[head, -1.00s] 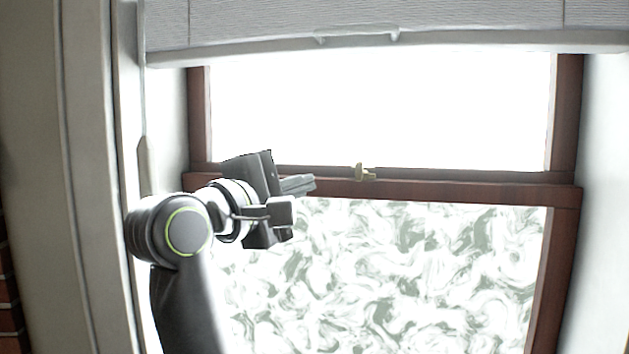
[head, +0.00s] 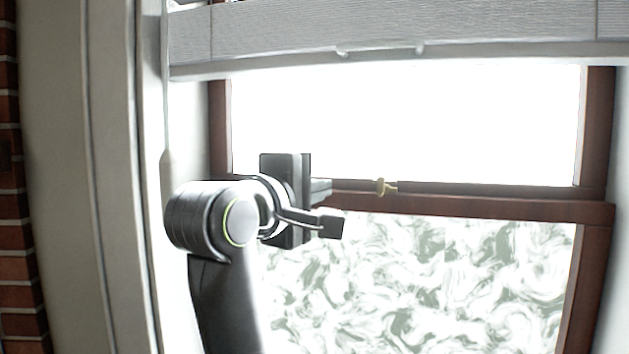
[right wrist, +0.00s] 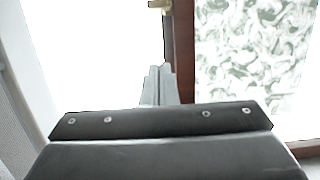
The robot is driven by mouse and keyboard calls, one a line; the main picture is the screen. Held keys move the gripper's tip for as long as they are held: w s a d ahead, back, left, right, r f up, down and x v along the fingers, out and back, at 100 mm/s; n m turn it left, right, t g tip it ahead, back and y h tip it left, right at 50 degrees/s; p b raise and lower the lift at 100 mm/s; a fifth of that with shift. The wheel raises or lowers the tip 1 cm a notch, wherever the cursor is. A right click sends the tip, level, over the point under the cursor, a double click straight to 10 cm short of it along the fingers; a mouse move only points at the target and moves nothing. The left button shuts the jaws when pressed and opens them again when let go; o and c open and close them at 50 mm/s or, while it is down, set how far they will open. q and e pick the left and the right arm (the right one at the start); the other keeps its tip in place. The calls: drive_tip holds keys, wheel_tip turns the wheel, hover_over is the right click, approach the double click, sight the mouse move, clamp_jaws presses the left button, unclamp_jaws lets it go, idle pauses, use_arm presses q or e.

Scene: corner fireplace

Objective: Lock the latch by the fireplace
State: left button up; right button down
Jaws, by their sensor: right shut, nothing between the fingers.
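The latch (head: 384,187) is a small brass piece on the dark wooden meeting rail of the window, in the middle of the head view. It also shows at the top of the right wrist view (right wrist: 160,5), partly cut off by the edge. My right gripper (head: 322,189) is shut and empty, left of the latch and apart from it. In the right wrist view its closed fingers (right wrist: 158,85) point up toward the latch, with a gap between. My left gripper is not in view.
The window's wooden rail (head: 480,205) runs across between a bright upper pane (head: 420,120) and a patterned lower pane (head: 430,280). A grey blind (head: 420,30) hangs above. A pale wall edge (head: 80,150) and bricks (head: 20,230) lie at the left.

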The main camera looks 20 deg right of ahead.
drive_tip(key=w+d+p, duration=0.1)
drive_tip(key=d+p, duration=0.3)
drive_tip(key=d, duration=0.4)
drive_tip(key=shift+w+a, duration=0.1)
